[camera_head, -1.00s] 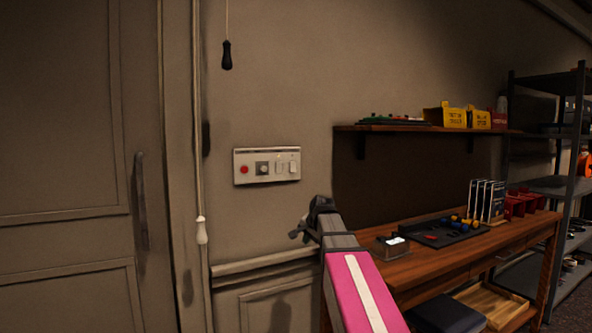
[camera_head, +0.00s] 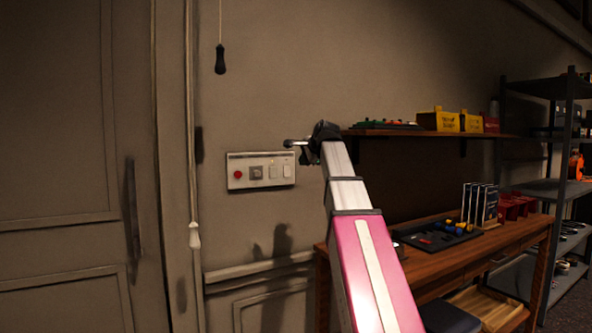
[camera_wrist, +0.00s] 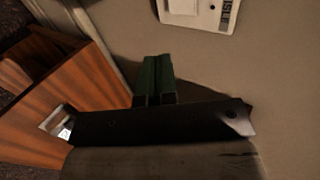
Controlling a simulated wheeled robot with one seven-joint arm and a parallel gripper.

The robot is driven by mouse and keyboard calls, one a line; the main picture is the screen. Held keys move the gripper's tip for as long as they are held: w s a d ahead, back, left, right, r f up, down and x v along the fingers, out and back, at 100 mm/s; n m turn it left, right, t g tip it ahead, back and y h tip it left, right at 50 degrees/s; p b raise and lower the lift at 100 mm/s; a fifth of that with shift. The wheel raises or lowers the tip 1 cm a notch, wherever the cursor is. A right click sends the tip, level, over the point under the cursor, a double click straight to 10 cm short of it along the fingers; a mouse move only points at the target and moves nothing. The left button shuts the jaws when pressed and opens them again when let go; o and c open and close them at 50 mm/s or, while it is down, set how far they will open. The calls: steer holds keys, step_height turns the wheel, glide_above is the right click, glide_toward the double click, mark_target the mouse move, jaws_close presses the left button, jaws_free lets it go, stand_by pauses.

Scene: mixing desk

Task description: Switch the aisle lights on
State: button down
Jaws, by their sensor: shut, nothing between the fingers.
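A pale wall panel (camera_head: 261,170) holds a red round button (camera_head: 238,174), a grey square control (camera_head: 256,173) and two white switches (camera_head: 280,171) at its right. Labels on it are too small to read. A black-handled cord (camera_head: 220,60) hangs above the panel, and a white-handled cord (camera_head: 194,236) hangs beside the door frame. My gripper (camera_head: 289,144) is at the panel's upper right corner in the head view, shut and empty. In the wrist view its green fingertips (camera_wrist: 153,78) are together, and part of the panel (camera_wrist: 203,12) shows at the top edge, apart from them.
A door (camera_head: 70,160) with a long handle is at left. At right are a wooden bench (camera_head: 420,262) with a dark tray (camera_head: 440,236), a wall shelf (camera_head: 400,132) with yellow boxes, and a metal rack (camera_head: 545,190).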

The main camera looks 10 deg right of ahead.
glide_toward(287, 175)
step_height(287, 175, down, 4)
steer(key=w, duration=0.2)
steer(key=w+a, duration=0.1)
steer(key=w, duration=0.1)
steer(key=shift+w+a+f, duration=0.1)
steer(key=shift+w+f, duration=0.05)
steer(key=shift+w, duration=0.2)
steer(key=shift+w+a+f, duration=0.1)
steer(key=shift+w+a, duration=0.1)
steer(key=shift+w, duration=0.25)
steer(key=shift+w+a+f+t, duration=0.1)
steer(key=shift+w+f+t, duration=0.2)
steer(key=shift+t, duration=0.5)
steer(key=shift+w+r, duration=0.1)
steer(key=shift+w, duration=0.1)
